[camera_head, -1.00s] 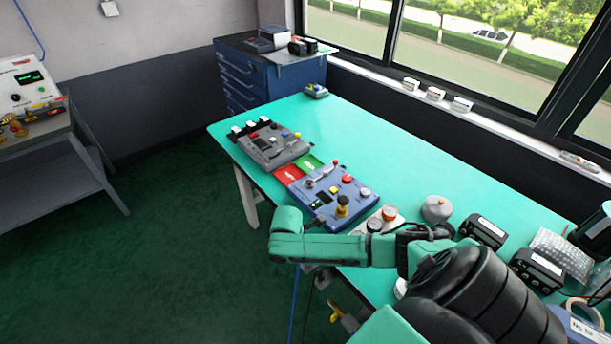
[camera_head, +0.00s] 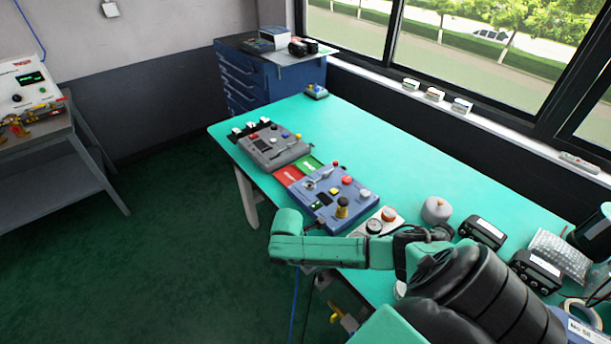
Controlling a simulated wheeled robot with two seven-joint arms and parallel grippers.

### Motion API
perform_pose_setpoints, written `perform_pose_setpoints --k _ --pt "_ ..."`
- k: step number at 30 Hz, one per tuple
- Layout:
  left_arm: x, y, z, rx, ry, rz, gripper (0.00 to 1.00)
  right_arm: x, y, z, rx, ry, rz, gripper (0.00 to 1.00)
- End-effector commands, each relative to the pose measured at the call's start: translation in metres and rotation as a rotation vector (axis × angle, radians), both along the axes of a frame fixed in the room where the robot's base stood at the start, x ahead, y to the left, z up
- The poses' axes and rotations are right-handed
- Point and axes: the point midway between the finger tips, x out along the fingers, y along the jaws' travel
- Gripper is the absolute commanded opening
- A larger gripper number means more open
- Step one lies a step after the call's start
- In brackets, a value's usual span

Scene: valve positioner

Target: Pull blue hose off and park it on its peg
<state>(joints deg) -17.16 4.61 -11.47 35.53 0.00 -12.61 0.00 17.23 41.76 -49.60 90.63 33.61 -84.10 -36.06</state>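A thin blue hose (camera_head: 293,303) hangs below the table's near edge, under my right arm; its upper end is hidden behind the arm. Another thin blue line (camera_head: 31,28) runs down the wall at the upper left, above the bench with the instrument. I cannot tell which of the two is the task's hose. No peg can be made out. My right arm reaches in from the lower right across the table's near edge. Its gripper cannot be made out, and no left arm or gripper shows.
The green table (camera_head: 420,165) carries a blue control box (camera_head: 327,198), a grey control box (camera_head: 275,147), a round grey pot (camera_head: 436,210) and black boxes (camera_head: 482,233) at right. A yellow-handled part (camera_head: 346,321) sits below the near edge. The table's middle back is clear.

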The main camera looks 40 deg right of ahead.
Motion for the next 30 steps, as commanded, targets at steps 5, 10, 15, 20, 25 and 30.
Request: perform_pose_setpoints --k 5,10,15,20,25,30 --pt "-0.0002 -0.0001 0.0017 0.0 0.0 0.0 0.5 -0.0001 -0.0001 -0.0004 -0.001 0.0 0.0 0.0" --pt "-0.0003 0.0 -0.0002 0.0 0.0 0.0 0.5 -0.0001 -0.0001 -0.0031 0.0 0.0 0.0 0.0" --pt "-0.0004 -0.0001 -0.0018 0.0 0.001 0.0 0.5 0.0 0.0 -0.0056 0.0 0.0 0.0 0.0" --pt "-0.0004 -0.0001 -0.0011 0.0 0.001 0.0 0.5 0.0 0.0 -0.0047 0.0 0.0 0.0 0.6" --pt "-0.0004 -0.0001 -0.0011 0.0 0.001 0.0 0.5 0.0 0.0 -0.0047 0.0 0.0 0.0 0.6" --pt "-0.0005 -0.0001 -0.0005 0.0 0.001 0.0 0.5 0.001 0.0017 0.0027 0.001 -0.001 0.0 0.6"
